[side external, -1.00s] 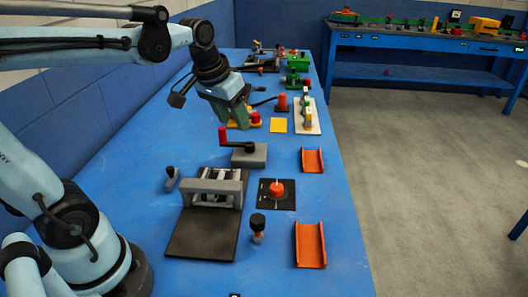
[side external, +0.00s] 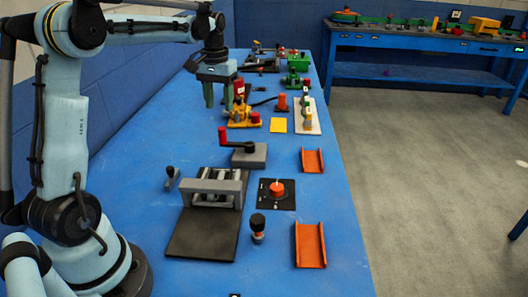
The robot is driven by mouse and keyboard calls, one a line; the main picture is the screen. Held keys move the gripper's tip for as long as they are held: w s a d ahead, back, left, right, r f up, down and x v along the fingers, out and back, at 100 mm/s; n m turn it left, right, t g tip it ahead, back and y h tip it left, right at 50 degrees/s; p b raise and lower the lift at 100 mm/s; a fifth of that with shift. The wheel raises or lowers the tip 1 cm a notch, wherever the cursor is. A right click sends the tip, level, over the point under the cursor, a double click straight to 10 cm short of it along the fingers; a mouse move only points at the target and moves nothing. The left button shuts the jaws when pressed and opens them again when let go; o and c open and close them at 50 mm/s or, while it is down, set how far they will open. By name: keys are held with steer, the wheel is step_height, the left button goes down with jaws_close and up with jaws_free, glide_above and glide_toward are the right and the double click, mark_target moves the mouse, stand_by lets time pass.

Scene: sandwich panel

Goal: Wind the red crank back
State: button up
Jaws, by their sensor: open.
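The red crank (side external: 222,138) has an upright red handle on a dark arm, on top of a grey block (side external: 252,155) in the middle of the blue bench. The handle stands at the left end of the arm. My gripper (side external: 217,104) points down above the bench, behind the crank in the picture and higher than it. Its two greenish fingers are apart, with nothing between them, and they do not touch the crank.
A yellow device with a red knob (side external: 255,117) sits behind the crank, near my gripper. In front are a grey press-like frame (side external: 213,190), a red knob on a black plate (side external: 277,188) and orange channels (side external: 310,245). The bench's left strip (side external: 130,150) is clear.

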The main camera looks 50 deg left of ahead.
mark_target(222, 128)
step_height(222, 128, down, 10)
steer(key=shift+r, duration=0.1)
stand_by(0.4)
jaws_close()
